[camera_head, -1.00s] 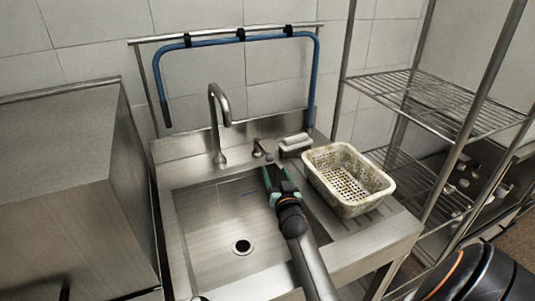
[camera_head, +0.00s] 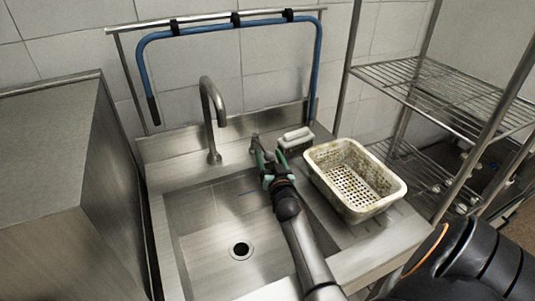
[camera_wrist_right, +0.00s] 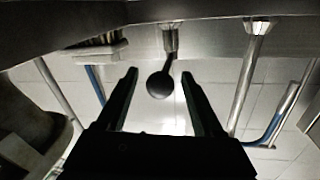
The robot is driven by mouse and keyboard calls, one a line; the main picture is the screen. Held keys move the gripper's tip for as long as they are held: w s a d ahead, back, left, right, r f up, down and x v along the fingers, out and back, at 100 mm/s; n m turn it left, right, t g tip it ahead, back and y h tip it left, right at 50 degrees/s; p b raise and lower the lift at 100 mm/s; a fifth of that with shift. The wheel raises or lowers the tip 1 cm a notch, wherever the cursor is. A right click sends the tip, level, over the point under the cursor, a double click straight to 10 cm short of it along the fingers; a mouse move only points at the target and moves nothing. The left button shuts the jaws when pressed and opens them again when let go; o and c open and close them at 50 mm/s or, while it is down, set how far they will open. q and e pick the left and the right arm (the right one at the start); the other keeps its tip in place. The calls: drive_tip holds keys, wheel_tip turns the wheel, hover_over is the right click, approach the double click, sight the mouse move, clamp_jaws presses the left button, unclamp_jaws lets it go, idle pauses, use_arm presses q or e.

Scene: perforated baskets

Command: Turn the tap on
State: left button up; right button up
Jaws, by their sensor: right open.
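The tap's curved metal spout (camera_head: 212,105) rises from the back ledge of the sink. To its right is the small tap lever (camera_head: 256,143), partly hidden by my right gripper (camera_head: 264,160) in the head view. In the right wrist view, the scene is upside down and the lever's dark round knob (camera_wrist_right: 160,85) shows between the two open fingers of my right gripper (camera_wrist_right: 159,72). The fingers are apart with a gap on each side of the knob. The spout's base (camera_wrist_right: 258,26) is to the right there. My left gripper is not in view.
A perforated basket (camera_head: 317,158) stands on the drainboard right of the sink basin (camera_head: 205,215). A white-topped block (camera_head: 296,139) sits behind it. A blue hose (camera_head: 232,24) hangs on a rail above. A wire shelf (camera_head: 440,90) stands right; a steel cabinet (camera_head: 50,130) left.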

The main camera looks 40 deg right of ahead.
clamp_jaws()
idle(0.6)
drive_tip(key=shift+r, duration=0.1)
idle(0.8)
